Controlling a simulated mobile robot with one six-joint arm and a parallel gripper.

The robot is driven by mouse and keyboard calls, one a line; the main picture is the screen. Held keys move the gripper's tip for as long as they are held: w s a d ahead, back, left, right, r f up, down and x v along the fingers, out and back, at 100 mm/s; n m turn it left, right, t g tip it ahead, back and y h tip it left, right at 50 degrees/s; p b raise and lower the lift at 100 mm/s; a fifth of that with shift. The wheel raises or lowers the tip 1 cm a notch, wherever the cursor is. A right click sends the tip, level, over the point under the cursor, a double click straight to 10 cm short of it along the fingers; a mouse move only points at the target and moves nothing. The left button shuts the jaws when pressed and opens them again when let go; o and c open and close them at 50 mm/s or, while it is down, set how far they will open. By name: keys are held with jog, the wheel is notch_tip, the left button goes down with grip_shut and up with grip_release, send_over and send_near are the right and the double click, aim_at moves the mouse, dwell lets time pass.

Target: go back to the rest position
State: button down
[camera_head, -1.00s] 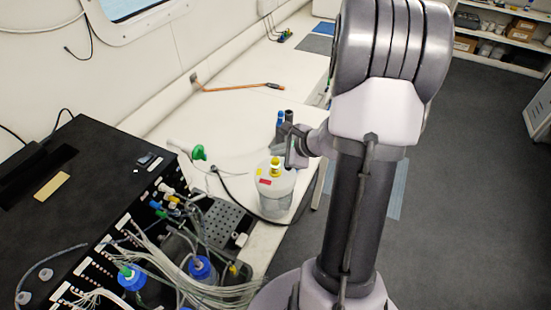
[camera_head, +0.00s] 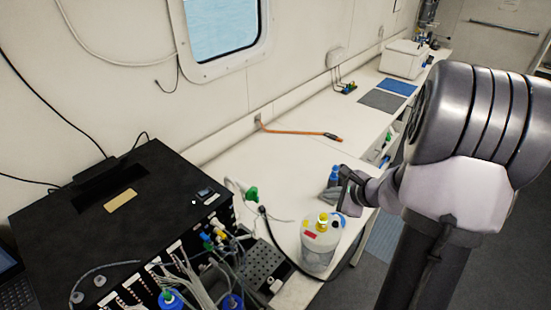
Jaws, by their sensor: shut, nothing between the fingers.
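My gripper (camera_head: 347,190) is at the right of centre, at the end of my grey arm. It is shut and holds nothing. It appears above or beside a translucent bottle (camera_head: 318,250) with a yellow cap and a red label, standing at the front edge of the white bench (camera_head: 285,165). I cannot tell the exact gap between them. Dark blue-capped bottles (camera_head: 334,175) show just behind my gripper and are partly hidden by it.
A black instrument (camera_head: 110,200) with tubes and coloured fittings fills the left. Grey and blue mats (camera_head: 382,100) and a white box (camera_head: 403,58) are farther back. Dark floor (camera_head: 350,285) shows at lower right.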

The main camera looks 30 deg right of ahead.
jog(key=s+a+f+n+g+y+b, duration=0.1)
jog(key=s+a+f+n+y+b, duration=0.1)
jog(key=a+n+b, duration=0.75)
jog(key=s+a+f+n+g+y+b, duration=0.1)
jog(key=a+f+n+y+b, duration=0.15)
jog(key=a+b, duration=0.85)
jog(key=s+a+f+n+g+h+b, duration=0.1)
jog(key=s+a+f+n+h+b, duration=0.2)
jog(key=s+a+n, duration=0.6)
jog(key=s+a+f+b, duration=0.1)
jog(key=s+f+b, duration=0.1)
jog(key=s, duration=0.2)
jog(key=shift+s+f+n+b, duration=0.3)
jog(key=shift+s+n+b, duration=0.1)
